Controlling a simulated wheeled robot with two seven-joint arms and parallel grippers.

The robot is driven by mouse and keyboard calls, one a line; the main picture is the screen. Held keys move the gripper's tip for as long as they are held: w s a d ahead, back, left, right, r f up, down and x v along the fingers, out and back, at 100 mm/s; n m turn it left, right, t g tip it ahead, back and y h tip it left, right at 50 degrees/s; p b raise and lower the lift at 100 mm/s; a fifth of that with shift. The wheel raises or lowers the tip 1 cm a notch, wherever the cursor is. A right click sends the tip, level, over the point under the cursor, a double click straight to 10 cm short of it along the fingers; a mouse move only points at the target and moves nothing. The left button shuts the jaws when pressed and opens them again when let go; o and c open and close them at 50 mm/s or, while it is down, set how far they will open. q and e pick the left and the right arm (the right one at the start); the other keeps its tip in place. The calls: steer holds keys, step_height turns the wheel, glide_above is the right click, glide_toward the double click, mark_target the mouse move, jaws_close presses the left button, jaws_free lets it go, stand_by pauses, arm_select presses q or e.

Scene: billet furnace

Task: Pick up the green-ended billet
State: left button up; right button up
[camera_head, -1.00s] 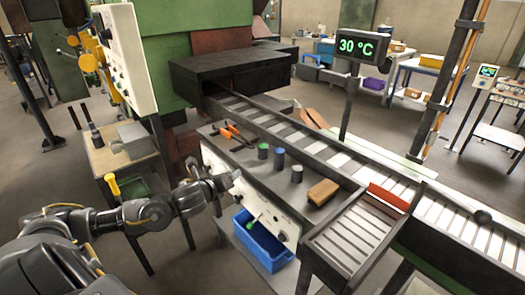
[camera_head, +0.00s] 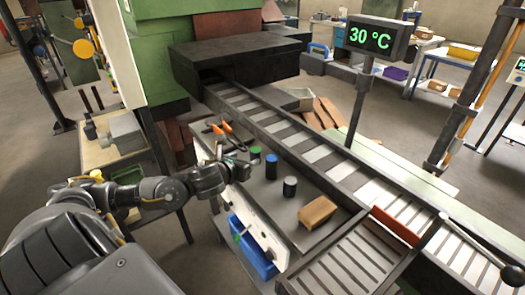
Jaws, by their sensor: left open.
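The green-ended billet (camera_head: 255,154) stands upright on the dark bench (camera_head: 262,200), a short dark cylinder with a green top. A blue-ended billet (camera_head: 271,168) and a pale-ended billet (camera_head: 290,188) stand to its right and nearer me. My left gripper (camera_head: 241,166) reaches in from the left over the bench edge. It is open, just left of the green-ended billet and slightly nearer me. I cannot tell whether its fingers touch the billet. My right gripper is out of view.
Orange-handled tongs (camera_head: 216,130) lie behind the gripper. A tan block (camera_head: 318,212) lies at the bench's right end. The roller conveyor (camera_head: 300,140) runs along the bench's far side from the black furnace box (camera_head: 235,60). A blue bin (camera_head: 250,250) sits below.

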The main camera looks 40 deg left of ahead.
mark_target(253, 158)
arm_select(q)
steer(key=shift+w, duration=0.1)
steer(key=shift+w+a+p, duration=0.3)
steer(key=shift+w+p, duration=0.1)
steer(key=shift+p, duration=0.25)
steer(key=x, duration=0.1)
steer(key=p+x, duration=0.1)
steer(key=x, duration=0.1)
steer(key=shift+w+a+f, duration=0.1)
steer(key=shift+a+f, duration=0.05)
steer(key=shift+f, duration=0.15)
steer(key=shift+w+f, duration=0.15)
steer(key=shift+w, duration=0.2)
steer(key=x, duration=0.1)
steer(key=p+x, duration=0.1)
steer(key=x, duration=0.1)
steer(key=p+x, duration=0.1)
steer(key=shift+d+f, duration=0.25)
steer(key=shift+f, duration=0.25)
steer(key=shift+w+f, duration=0.2)
steer(key=shift+w, duration=0.05)
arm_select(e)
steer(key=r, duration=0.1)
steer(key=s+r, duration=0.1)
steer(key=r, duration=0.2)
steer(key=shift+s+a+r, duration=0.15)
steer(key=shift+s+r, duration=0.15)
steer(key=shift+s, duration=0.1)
